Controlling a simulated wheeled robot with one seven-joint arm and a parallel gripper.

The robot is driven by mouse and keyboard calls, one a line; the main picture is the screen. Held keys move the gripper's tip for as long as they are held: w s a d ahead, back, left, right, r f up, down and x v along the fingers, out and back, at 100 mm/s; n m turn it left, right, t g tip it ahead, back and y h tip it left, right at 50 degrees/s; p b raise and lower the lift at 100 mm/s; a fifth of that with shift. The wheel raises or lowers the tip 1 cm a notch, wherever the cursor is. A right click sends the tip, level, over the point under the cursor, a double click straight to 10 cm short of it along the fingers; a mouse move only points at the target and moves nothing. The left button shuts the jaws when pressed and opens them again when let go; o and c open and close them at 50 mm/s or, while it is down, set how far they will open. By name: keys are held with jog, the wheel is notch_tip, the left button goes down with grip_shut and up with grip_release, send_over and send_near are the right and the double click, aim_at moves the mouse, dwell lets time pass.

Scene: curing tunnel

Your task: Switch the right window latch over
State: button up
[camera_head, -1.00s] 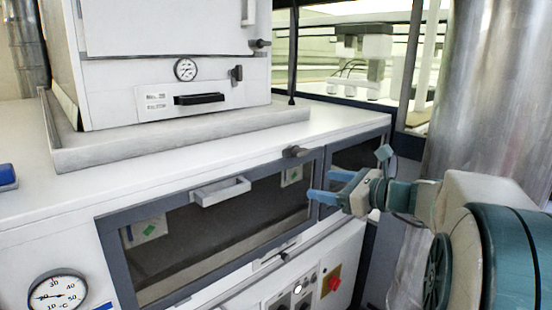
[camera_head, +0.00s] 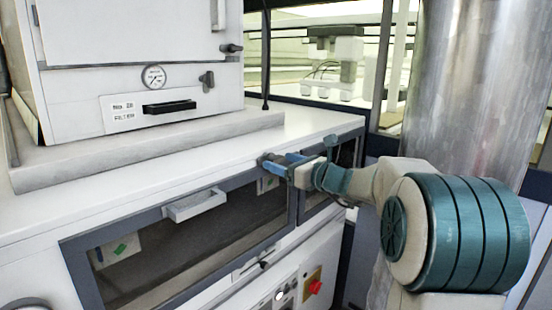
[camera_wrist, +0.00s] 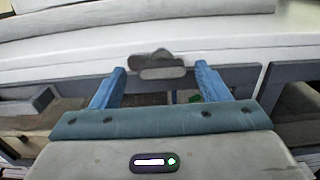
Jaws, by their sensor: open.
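The right window latch is a dark grey knob-like piece on the top frame of the window, seen in the wrist view (camera_wrist: 158,66). It sits between and just beyond the tips of my two blue fingers. My gripper (camera_head: 268,163) is open at the latch, with a finger on each side of it in the wrist view (camera_wrist: 160,78). In the head view the fingers mostly hide the latch. I cannot tell whether either finger touches it. The dark window (camera_head: 190,240) below has a grey frame and a pale handle (camera_head: 195,204).
A white oven (camera_head: 140,75) with a dial and black handle stands on a grey slab on the white top. A metal column (camera_head: 460,90) rises behind my arm. A red switch (camera_head: 314,286) is on the lower panel.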

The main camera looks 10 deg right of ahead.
jog(key=shift+x, duration=0.75)
